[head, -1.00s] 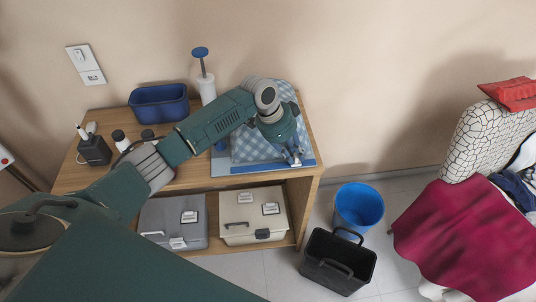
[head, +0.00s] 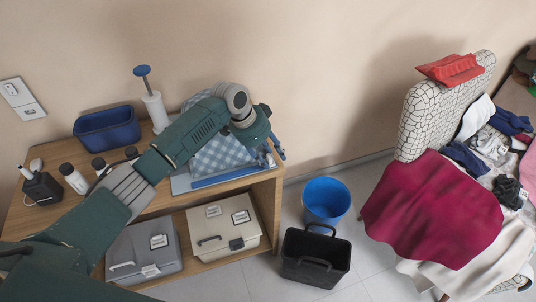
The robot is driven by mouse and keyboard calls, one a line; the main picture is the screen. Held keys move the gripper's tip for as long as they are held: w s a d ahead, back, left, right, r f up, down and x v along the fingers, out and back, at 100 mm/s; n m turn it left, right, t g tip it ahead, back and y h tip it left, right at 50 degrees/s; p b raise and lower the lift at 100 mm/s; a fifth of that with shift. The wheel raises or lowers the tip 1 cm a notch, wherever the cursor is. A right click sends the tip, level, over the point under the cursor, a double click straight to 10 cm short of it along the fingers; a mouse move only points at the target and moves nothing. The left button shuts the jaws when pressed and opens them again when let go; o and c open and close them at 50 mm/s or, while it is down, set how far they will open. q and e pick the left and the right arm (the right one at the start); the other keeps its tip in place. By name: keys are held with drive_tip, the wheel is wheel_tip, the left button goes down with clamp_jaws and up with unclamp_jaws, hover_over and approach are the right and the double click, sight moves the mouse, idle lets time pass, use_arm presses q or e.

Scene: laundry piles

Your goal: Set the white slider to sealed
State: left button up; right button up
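A clear bag-like item with blue-and-white checkered cloth (head: 222,157) lies on top of the wooden cabinet, with a blue strip (head: 227,176) along its front edge. I cannot make out a white slider or its setting; it may be too small or hidden by my gripper. My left gripper (head: 273,155) points down at the right end of the strip, by the cabinet's right edge. I cannot tell whether it touches anything or how far its fingers are apart. My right gripper is out of view.
A white pump with a blue handle (head: 153,105), a blue bin (head: 108,128) and small bottles stand on the cabinet (head: 269,190). Grey (head: 140,248) and cream (head: 220,222) boxes sit below. A blue bucket (head: 326,199), black basket (head: 315,258) and cloth-draped chair stand right.

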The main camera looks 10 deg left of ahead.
use_arm(q)
drive_tip(key=shift+a, duration=0.1)
drive_tip(key=shift+a+r, duration=0.2)
drive_tip(key=shift+r, duration=0.1)
drive_tip(key=v, duration=1.1)
drive_tip(key=shift+d+r, duration=0.15)
drive_tip(key=shift+r, duration=0.05)
drive_tip(key=shift+s, duration=0.1)
